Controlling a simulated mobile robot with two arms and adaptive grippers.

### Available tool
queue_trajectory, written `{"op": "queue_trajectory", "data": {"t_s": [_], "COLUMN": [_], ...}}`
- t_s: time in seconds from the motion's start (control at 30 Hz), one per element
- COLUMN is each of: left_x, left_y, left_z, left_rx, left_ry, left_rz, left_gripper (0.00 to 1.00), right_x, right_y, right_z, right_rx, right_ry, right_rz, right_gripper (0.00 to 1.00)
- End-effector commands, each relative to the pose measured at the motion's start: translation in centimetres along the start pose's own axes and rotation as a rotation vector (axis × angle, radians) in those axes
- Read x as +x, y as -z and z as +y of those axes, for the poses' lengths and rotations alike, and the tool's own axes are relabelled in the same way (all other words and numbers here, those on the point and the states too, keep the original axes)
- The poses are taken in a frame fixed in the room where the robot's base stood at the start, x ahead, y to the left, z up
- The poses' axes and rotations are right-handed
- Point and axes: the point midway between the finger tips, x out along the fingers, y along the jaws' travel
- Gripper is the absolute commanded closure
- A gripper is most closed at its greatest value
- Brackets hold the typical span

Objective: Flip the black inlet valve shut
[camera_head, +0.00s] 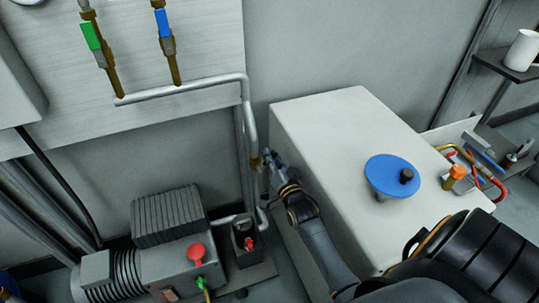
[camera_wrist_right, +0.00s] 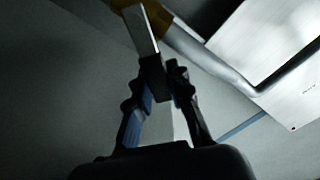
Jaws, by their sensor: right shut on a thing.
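The inlet valve sits low on the silver pipe that drops from the wall board; its brass body (camera_head: 255,163) shows just left of my right gripper (camera_head: 268,157) in the head view. In the right wrist view the brass body (camera_wrist_right: 185,25) is at the top, with a flat dark handle (camera_wrist_right: 148,38) reaching down from it. My right gripper (camera_wrist_right: 167,72) is shut on the lower end of this handle. In the head view my gripper hides the handle. My left gripper is out of view.
A grey pump (camera_head: 165,260) stands below left. Green (camera_head: 91,36) and blue (camera_head: 162,22) valve handles are on the wall board. My right arm passes along the tank's side.

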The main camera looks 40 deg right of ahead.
Motion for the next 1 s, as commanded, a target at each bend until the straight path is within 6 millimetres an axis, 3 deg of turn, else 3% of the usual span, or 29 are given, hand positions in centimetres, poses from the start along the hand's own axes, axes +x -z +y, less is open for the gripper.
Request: {"op": "queue_trajectory", "data": {"t_s": [0.5,0.53,0.63,1.0], "left_x": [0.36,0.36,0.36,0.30], "left_y": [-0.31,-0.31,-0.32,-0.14], "left_z": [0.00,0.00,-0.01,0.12], "left_rx": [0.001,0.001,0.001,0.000], "left_ry": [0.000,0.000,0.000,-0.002], "left_rz": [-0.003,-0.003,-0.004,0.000], "left_gripper": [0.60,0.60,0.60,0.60], "right_x": [-0.03,-0.03,-0.03,-0.40], "right_y": [-0.07,-0.07,-0.07,-0.09], "right_z": [0.22,0.22,0.22,0.20], "right_rx": [0.022,0.021,0.021,0.022], "right_ry": [-0.001,-0.001,-0.001,-0.001], "right_rz": [-0.001,-0.001,-0.001,-0.001], "right_gripper": [1.00,0.77,0.57,0.57]}}
